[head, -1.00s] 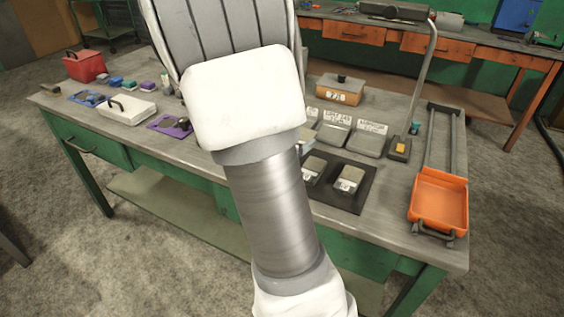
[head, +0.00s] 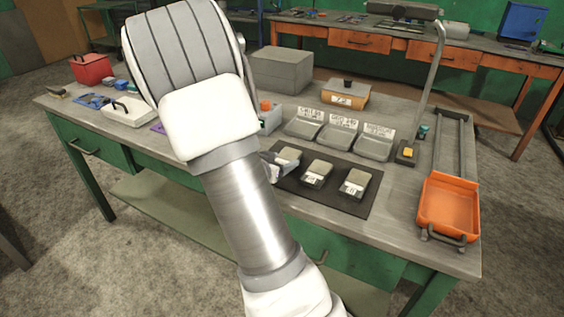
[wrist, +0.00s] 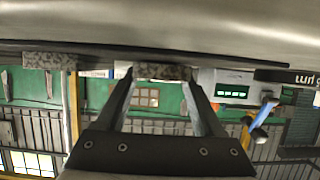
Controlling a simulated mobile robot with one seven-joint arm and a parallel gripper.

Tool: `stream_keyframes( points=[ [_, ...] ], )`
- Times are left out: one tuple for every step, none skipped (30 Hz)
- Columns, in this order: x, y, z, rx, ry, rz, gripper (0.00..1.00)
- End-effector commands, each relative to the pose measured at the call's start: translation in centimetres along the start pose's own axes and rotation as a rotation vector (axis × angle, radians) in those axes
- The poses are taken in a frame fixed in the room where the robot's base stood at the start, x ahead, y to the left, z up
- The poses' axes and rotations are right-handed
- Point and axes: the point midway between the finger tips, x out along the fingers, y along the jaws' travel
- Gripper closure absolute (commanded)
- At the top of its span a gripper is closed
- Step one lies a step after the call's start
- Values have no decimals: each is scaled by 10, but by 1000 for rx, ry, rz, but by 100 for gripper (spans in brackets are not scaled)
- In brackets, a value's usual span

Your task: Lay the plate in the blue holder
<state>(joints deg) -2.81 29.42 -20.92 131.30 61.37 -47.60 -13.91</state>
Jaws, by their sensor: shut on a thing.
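Three grey speckled plates with white labels lie in a row at the black mat (head: 335,200): a left one (head: 288,154), a middle one (head: 318,171) and a right one (head: 355,181). My gripper (head: 279,166) is at the left plate, partly hidden by my arm. In the wrist view, which looks upside down, my gripper (wrist: 161,78) is shut on a grey speckled plate (wrist: 165,72). I cannot tell whether it is lifted off the mat. The blue holder (head: 90,99) lies at the table's far left, with something dark on it.
Grey trays with cards (head: 340,136) stand behind the mat. An orange tray (head: 448,205) and a bent lamp post (head: 428,85) are at the right. A white box (head: 128,113), a purple holder (head: 158,128) and a red bin (head: 92,68) are at the left.

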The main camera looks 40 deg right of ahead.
Motion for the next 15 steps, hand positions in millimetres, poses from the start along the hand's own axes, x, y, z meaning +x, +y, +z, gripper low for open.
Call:
stream_keyframes(
  points=[
    [0, 0, -2, 2, 4, 0, 100],
    [0, 0, -1, 1, 4, 0, 100],
    [1, 0, 0, 1, 4, 0, 100],
    [1, 0, 1, 1, 4, 0, 100],
    [2, 0, 2, 1, 4, 0, 100],
    [1, 0, 3, -1, 0, 0, 25],
    [1, 0, 3, 0, 0, 0, 20],
    [1, 0, 3, -1, 0, 0, 14],
    [1, 0, 3, -1, 0, 0, 7],
    [1, 0, 3, 0, 0, 0, 2],
    [1, 0, 3, 0, 0, 0, 1],
    [1, 0, 3, 0, 0, 0, 1],
    [1, 0, 3, 0, 0, 0, 1],
    [1, 0, 3, 0, 0, 0, 1],
    [1, 0, 3, 0, 0, 0, 1]
  ],
)
